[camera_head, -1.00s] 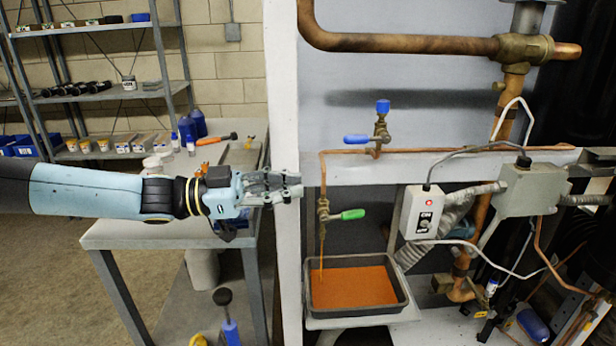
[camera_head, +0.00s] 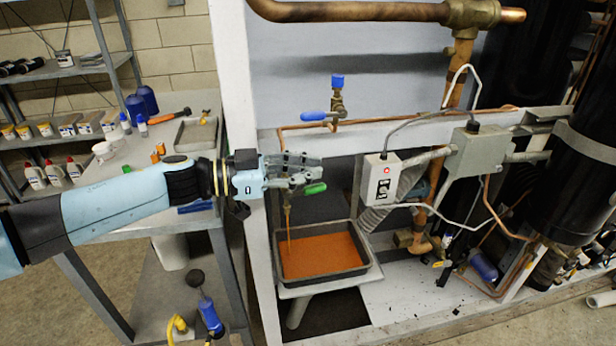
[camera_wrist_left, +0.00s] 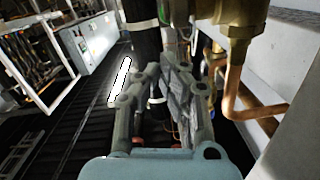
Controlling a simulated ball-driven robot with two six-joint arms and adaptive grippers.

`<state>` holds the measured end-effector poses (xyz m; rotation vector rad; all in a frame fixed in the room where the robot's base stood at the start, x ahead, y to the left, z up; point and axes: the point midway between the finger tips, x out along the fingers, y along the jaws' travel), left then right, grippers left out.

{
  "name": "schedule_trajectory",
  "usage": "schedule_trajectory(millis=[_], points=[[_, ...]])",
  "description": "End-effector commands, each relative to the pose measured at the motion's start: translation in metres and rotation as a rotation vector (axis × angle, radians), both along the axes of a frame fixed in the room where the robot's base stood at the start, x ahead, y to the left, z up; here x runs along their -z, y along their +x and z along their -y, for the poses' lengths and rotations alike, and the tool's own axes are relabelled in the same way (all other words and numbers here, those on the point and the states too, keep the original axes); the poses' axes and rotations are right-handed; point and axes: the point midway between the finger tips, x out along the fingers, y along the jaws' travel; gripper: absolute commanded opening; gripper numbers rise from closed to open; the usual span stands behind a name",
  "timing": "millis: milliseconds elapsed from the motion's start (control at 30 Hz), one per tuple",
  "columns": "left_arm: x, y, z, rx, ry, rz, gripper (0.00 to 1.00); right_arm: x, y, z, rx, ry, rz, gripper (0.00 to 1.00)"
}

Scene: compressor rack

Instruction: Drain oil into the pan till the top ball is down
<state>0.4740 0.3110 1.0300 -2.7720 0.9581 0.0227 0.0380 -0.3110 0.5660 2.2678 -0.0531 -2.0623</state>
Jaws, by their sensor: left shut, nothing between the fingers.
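The drain pan (camera_head: 373,271) is a dark rectangular tray holding orange-brown oil (camera_head: 322,256). A thin copper-coloured line (camera_head: 289,238) runs down to it; I cannot tell tube from flowing oil. The green valve handle (camera_head: 315,189) points right above the pan. My left gripper (camera_head: 317,167) is shut and empty, just above the handle in the picture and covering the valve body. Contact cannot be told. In the left wrist view, its fingers (camera_wrist_left: 168,75) show beside a brass fitting (camera_wrist_left: 238,35). I cannot make out the top ball. My right gripper is out of view.
A blue-handled valve (camera_head: 316,115) sits on the pipe above. A grey switch box (camera_head: 381,182) with a red light is right of the valve. A white post (camera_head: 243,150) stands behind my left wrist. A workbench (camera_head: 130,222) is at the left.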

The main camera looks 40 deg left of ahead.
Motion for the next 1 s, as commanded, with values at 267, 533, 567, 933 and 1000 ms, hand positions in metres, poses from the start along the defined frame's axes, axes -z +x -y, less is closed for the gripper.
schedule_trajectory(millis=[267,533,567,933,1000], points=[[0.02,0.005,0.0,0.001,0.0,0.002,0.0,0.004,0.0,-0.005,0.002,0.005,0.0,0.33],[0.02,0.005,-0.001,0.003,0.0,0.002,0.0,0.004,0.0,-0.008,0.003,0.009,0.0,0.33],[0.02,0.005,-0.001,0.002,0.0,0.003,0.0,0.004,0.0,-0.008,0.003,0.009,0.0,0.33],[0.035,0.012,0.003,0.001,0.001,0.002,0.0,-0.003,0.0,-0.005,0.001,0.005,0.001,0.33],[0.036,0.011,0.003,0.001,0.002,0.001,0.0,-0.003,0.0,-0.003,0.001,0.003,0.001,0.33]])
